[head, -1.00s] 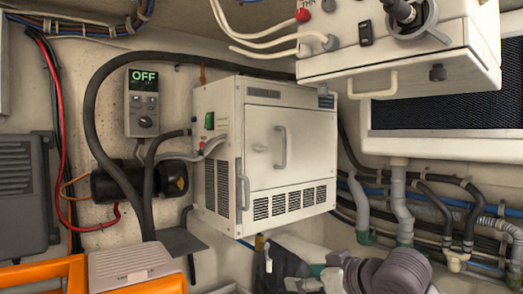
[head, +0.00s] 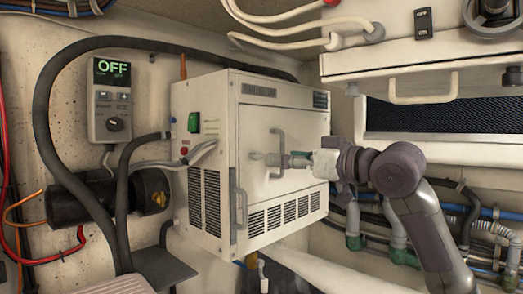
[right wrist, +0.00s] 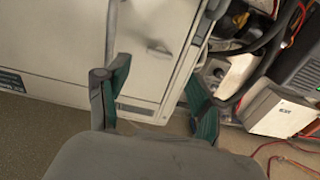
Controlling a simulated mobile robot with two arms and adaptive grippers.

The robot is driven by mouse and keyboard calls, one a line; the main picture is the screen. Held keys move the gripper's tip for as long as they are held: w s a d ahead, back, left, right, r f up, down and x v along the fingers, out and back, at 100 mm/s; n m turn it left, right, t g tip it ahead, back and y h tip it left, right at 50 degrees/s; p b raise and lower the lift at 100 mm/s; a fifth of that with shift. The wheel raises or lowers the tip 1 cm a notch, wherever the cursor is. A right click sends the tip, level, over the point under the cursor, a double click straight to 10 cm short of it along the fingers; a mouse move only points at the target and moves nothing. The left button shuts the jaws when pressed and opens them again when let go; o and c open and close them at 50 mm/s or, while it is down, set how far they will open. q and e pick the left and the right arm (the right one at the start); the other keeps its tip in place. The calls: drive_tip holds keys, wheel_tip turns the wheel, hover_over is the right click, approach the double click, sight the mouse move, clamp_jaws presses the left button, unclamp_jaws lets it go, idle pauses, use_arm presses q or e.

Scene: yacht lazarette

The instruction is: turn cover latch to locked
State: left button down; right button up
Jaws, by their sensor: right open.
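In the right wrist view the latch (right wrist: 159,50) lies beyond the fingers. My left gripper is out of view.
A white cabinet with a handle (head: 423,97) overhangs at upper right. Pipes and hoses (head: 353,228) run along the right wall. A second handle (head: 240,210) stands on the box's left side.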

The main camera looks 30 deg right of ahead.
sight(261, 156)
drive_tip(key=p+x, duration=0.1)
drive_tip(key=x, duration=0.5)
drive_tip(key=shift+w+r+p, duration=0.1)
drive_tip(key=shift+p, duration=0.2)
drive_tip(key=shift+w+a, duration=0.15)
drive_tip(key=shift+w, duration=0.35)
drive_tip(key=shift+a, duration=0.1)
drive_tip(key=c, duration=1.1)
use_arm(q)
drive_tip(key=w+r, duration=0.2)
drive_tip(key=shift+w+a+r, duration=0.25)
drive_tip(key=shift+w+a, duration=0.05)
use_arm(e)
drive_tip(key=shift+c, duration=0.2)
